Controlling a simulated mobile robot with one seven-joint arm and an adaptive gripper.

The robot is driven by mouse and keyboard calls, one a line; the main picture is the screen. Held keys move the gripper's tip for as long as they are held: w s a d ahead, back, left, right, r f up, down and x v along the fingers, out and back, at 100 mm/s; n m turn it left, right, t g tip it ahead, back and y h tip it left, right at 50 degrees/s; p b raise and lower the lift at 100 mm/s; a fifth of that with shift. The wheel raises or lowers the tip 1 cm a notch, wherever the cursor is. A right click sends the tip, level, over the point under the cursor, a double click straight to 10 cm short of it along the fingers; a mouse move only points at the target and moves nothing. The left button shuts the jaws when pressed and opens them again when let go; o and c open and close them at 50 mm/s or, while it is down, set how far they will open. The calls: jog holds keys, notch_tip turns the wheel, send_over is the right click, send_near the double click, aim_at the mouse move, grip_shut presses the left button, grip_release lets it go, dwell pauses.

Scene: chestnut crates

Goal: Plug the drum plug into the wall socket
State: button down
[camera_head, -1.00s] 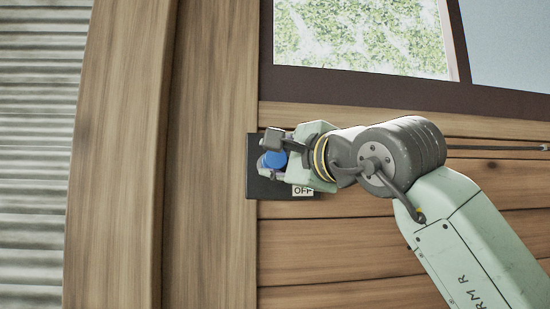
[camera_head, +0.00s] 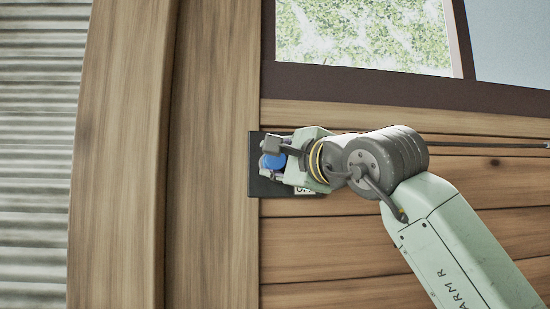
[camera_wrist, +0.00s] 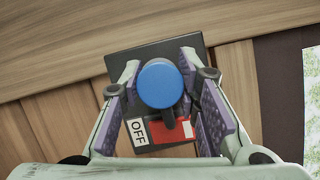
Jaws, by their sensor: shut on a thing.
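In the head view, my gripper (camera_head: 270,160) and the blue end (camera_head: 273,161) are in front of the dark wall plate (camera_head: 256,184).
A broad wooden post (camera_head: 210,90) stands left of the plate. Plank wall (camera_head: 330,240) lies below and right. A dark-framed window (camera_head: 360,35) is above. A thin dark cable or rod (camera_head: 490,145) runs along the wall at right. Corrugated metal (camera_head: 35,150) is at far left.

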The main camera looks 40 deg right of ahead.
jog(key=shift+w, duration=0.1)
jog(key=c, duration=1.1)
grip_release()
jog(key=s, duration=0.4)
jog(key=s+a, duration=0.1)
jog(key=s, duration=0.3)
jog(key=s+a+f, duration=0.1)
jog(key=s, duration=0.2)
jog(key=shift+s, duration=0.4)
jog(key=shift+f, duration=0.1)
